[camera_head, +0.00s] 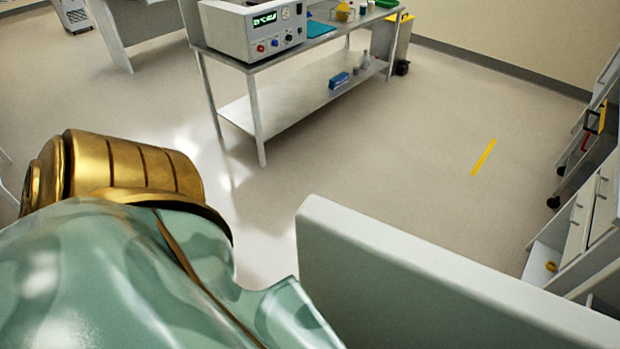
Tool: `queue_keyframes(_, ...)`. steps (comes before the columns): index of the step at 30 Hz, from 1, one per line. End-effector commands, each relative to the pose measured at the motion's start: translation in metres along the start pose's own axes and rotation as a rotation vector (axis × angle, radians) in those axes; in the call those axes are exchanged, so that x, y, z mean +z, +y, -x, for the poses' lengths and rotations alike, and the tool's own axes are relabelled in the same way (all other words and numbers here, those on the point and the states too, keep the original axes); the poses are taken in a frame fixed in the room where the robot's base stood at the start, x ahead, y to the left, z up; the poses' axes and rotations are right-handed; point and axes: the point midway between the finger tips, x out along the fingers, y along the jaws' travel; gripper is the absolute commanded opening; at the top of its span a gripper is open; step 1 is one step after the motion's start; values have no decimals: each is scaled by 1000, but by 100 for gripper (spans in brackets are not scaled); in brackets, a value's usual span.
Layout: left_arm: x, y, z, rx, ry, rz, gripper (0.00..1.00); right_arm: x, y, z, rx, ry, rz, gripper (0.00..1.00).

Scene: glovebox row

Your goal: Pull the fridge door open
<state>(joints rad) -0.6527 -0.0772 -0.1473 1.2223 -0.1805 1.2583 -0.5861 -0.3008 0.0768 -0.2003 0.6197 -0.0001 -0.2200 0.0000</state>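A thick pale panel with a rounded corner (420,270) stands upright close in front of me at the lower right. It looks like the fridge door seen from above, but its handle, its hinge and the fridge body cannot be made out. My own gold and green arm fills the lower left, and its pointed green edge ends close to the panel's left side. I cannot tell whether they touch. Neither gripper shows, so any hold on the door is hidden.
A metal bench (290,95) with a lower shelf stands at the back, carrying a white instrument (250,28). Shelving and drawers (590,220) line the right edge. The floor between is clear, with a yellow strip (483,157) on it.

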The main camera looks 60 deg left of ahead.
Motion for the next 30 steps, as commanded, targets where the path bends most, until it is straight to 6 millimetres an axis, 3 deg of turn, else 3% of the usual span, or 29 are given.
queue_keyframes(10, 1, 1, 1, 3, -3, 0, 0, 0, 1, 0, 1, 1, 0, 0)
queue_keyframes(11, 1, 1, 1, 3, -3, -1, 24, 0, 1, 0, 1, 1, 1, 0)
queue_keyframes(12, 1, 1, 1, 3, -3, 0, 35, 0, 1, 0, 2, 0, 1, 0)
queue_keyframes(30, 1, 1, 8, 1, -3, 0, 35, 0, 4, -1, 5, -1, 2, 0)
